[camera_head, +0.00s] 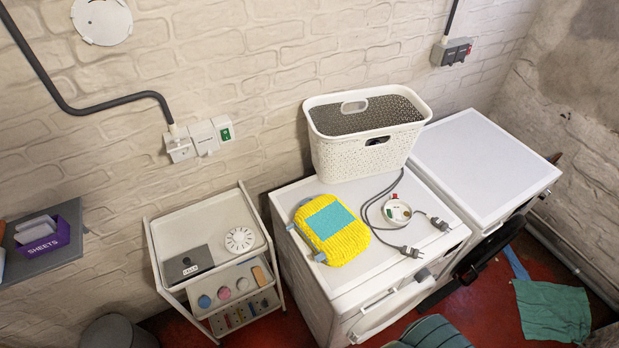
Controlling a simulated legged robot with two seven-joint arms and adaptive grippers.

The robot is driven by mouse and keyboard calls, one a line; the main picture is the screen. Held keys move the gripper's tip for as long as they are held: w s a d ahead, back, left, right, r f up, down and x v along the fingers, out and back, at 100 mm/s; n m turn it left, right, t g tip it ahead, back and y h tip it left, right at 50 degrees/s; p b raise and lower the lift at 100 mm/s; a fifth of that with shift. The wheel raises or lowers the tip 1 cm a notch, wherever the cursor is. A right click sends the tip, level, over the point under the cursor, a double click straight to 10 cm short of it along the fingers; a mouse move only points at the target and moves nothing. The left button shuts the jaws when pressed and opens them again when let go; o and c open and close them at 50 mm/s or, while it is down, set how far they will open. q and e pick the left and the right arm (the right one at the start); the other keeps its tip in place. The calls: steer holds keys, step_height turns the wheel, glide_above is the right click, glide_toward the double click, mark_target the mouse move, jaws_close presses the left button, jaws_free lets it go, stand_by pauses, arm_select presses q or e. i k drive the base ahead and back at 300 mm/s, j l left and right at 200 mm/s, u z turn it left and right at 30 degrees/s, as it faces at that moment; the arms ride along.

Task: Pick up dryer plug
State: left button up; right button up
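Two dark grey plugs lie on top of the left white machine. One plug (440,224) is near its right edge, and the other plug (411,252) is near its front edge. Their grey cables (366,206) run back towards the white basket. I cannot tell which plug belongs to the dryer. The left machine (350,276) and the right machine (485,165) stand side by side against the brick wall. Neither of my grippers shows in this view.
A white perforated basket (345,158) stands at the back of the left machine. A yellow and turquoise pad (350,242) and a round white dish (397,211) lie near the plugs. A white trolley (180,222) stands left. Wall sockets (203,137) and a grey switch box (452,51) are on the wall.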

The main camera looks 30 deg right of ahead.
mark_target(408, 250)
steer(key=l+z, duration=0.1)
steer(key=z, duration=1.9)
steer(key=u, duration=2.2)
steer(key=z, duration=2)
steer(key=i+l, duration=0.1)
steer(key=l, duration=0.2)
